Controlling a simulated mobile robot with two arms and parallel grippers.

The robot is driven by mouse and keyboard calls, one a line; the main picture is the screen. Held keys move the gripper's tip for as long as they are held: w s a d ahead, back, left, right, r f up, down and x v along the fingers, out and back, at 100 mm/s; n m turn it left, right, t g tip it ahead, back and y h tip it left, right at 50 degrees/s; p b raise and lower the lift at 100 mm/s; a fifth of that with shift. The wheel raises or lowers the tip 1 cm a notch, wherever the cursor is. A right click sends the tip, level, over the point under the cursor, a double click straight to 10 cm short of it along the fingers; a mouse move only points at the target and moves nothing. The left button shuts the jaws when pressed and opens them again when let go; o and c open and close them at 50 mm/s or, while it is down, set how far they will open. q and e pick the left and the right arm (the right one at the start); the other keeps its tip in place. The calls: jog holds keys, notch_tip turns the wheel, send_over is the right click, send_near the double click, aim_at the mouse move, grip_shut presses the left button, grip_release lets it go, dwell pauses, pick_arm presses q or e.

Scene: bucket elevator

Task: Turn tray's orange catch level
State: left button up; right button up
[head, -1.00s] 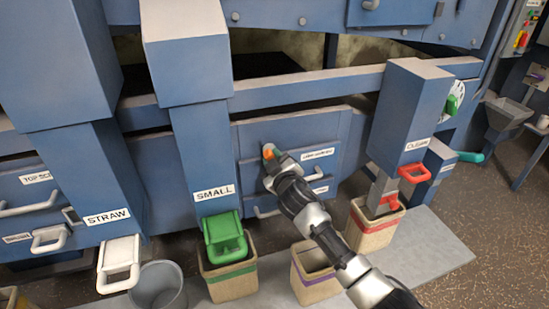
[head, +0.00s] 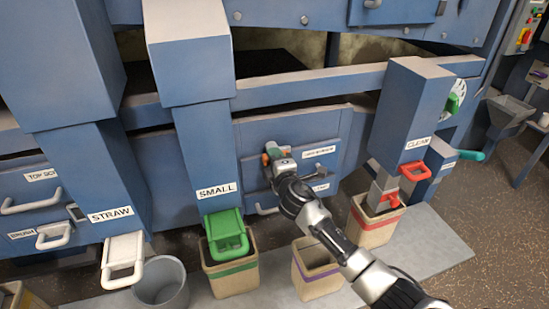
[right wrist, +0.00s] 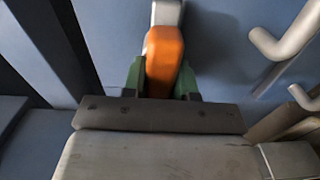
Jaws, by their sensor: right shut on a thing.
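The orange catch (head: 266,158) sits on the blue tray front (head: 330,169) between the SMALL and CLEAN chutes. My right gripper (head: 273,155) is at the catch and partly hides it in the head view. In the right wrist view the orange catch (right wrist: 164,60) lies between the two green fingers (right wrist: 160,80), which are shut on it from both sides. A pale piece joins the catch at its far end. I cannot tell its exact tilt from level. My left gripper is not in view.
The tray's handle (right wrist: 285,40) is beside the gripper in the right wrist view. The SMALL chute (head: 207,150) stands left, the CLEAN chute (head: 412,105) right. Bins with green (head: 230,266), purple (head: 316,272) and red (head: 375,227) bands stand on the floor below.

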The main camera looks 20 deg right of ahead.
jog(key=shift+f+n, duration=0.1)
jog(key=shift+n, duration=0.4)
jog(key=o, duration=0.9)
jog(key=s, duration=1.1)
jog(key=shift+d, duration=0.2)
jog(key=shift+w, duration=0.1)
